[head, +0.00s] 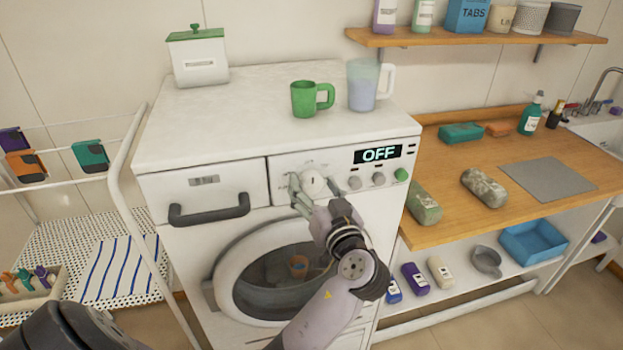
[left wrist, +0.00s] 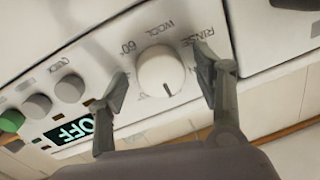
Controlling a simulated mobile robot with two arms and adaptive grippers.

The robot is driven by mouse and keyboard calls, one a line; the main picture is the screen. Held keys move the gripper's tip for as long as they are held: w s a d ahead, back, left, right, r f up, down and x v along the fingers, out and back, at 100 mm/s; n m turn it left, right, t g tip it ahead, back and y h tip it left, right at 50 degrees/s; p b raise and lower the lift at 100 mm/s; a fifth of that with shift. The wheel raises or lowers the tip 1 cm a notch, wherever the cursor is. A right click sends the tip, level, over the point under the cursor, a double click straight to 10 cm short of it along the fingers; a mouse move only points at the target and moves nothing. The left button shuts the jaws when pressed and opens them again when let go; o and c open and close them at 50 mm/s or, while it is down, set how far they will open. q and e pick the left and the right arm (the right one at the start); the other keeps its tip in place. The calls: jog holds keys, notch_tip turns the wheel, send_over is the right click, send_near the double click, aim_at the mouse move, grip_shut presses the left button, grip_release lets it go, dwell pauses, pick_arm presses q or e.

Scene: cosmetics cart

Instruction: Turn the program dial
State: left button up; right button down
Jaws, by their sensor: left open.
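The white round program dial (head: 313,182) is on the washer's front panel, left of the small knobs. In the left wrist view the dial (left wrist: 160,73) shows a short dark pointer mark on its rim, at the side toward my palm. Printed labels around it include WOOL, RINSE and 60°. My left gripper (head: 309,192) is open in front of the panel. In the left wrist view its fingers stand on either side of the dial, with a visible gap on each side. The display (head: 378,154) reads OFF. My right gripper is not in view.
The washer (head: 255,85) carries a green mug (head: 305,99), a pitcher (head: 362,90) and a green-lidded box (head: 199,60). Two grey knobs and a green button (head: 401,174) sit right of the dial. A drawer handle (head: 209,211) protrudes at left; the round door (head: 232,258) is below.

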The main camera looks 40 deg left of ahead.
pick_arm(q)
jog(key=shift+s+d, duration=0.1)
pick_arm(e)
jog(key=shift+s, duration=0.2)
pick_arm(q)
jog(key=shift+r, duration=0.1)
jog(key=shift+c, duration=0.7)
jog(key=c, duration=1)
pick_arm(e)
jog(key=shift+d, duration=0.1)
